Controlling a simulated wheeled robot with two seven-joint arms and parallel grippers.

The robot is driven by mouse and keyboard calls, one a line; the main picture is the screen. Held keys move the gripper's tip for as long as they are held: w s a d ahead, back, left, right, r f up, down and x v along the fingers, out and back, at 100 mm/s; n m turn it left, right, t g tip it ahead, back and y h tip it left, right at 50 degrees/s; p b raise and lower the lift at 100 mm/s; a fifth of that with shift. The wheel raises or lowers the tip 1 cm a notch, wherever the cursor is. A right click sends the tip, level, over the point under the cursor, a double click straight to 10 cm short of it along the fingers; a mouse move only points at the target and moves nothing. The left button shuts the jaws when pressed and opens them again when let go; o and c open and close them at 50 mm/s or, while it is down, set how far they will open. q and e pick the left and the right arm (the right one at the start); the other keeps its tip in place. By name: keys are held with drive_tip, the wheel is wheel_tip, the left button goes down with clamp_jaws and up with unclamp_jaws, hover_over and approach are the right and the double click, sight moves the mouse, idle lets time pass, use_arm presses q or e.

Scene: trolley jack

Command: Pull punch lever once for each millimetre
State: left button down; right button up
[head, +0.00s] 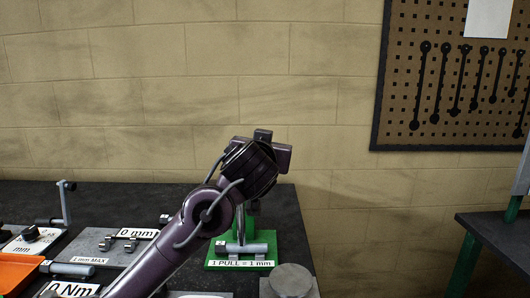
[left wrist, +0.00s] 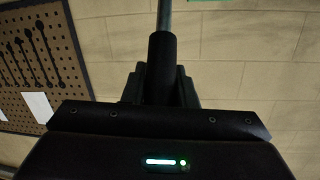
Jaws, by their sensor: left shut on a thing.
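The punch stands on a green base (head: 272,255) with a label (head: 240,264) reading "1 PULL = 1 mm". A bolt-like grey part (head: 250,248) lies across the base. My left gripper (head: 268,146) is above the base, and my arm hides much of the punch. In the left wrist view, my left gripper (left wrist: 160,88) is shut on the black grip of the punch lever (left wrist: 161,62). The lever's steel rod (left wrist: 165,14) runs out of the top of that view. My right gripper is not in view.
The dark bench carries a "0 mm" sign (head: 137,233), a "0 Nm" sign (head: 72,290), a grey plate (head: 98,245) with small metal parts, an orange tray (head: 18,272) and a round grey piece (head: 291,280). A tool pegboard (head: 455,75) hangs right. Another table (head: 495,235) stands right.

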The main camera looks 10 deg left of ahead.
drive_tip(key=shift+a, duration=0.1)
use_arm(q)
drive_tip(key=c, duration=1.2)
unclamp_jaws()
drive_tip(key=shift+o, duration=0.2)
drive_tip(key=shift+s, duration=0.15)
drive_tip(key=shift+s+d, duration=0.1)
drive_tip(key=shift+s, duration=0.2)
drive_tip(key=s+r+b, duration=0.1)
drive_tip(key=s, duration=0.6)
drive_tip(key=shift+d, duration=0.25)
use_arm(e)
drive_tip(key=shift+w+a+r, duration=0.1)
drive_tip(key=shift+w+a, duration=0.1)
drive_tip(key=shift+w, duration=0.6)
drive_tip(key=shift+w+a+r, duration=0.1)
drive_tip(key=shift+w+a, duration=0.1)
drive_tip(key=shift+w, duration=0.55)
